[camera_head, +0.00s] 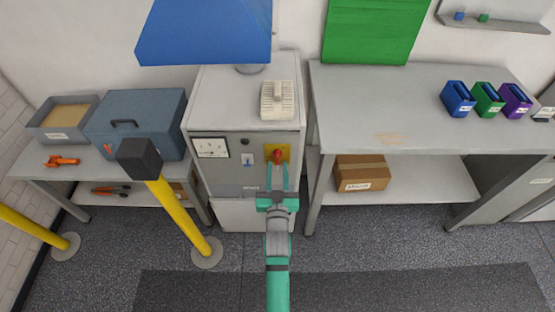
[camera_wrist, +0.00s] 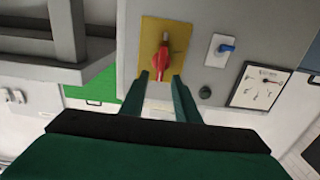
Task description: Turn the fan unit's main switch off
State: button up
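The fan unit is a grey cabinet (camera_head: 228,175) in the middle of the head view. Its main switch is a red rotary knob (camera_head: 277,154) on a yellow plate (camera_head: 286,149) at the upper right of the front. In the wrist view the knob (camera_wrist: 161,58) sits on the yellow plate (camera_wrist: 178,32), its handle close to upright in the picture. My gripper (camera_head: 277,167) is at the front panel, just below the knob. In the wrist view my gripper (camera_wrist: 160,77) is open, its fingertips on either side of the knob's near end. I cannot tell whether they touch it.
A dial gauge (camera_head: 210,148) and a small blue switch (camera_head: 249,160) share the panel. A yellow post (camera_head: 180,212) with a black top stands in front to the left. A workbench (camera_head: 430,100) stands close on the right, a toolbox (camera_head: 135,115) on the left bench.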

aim_at(278, 158)
jog(key=shift+w, duration=2.15)
grip_shut()
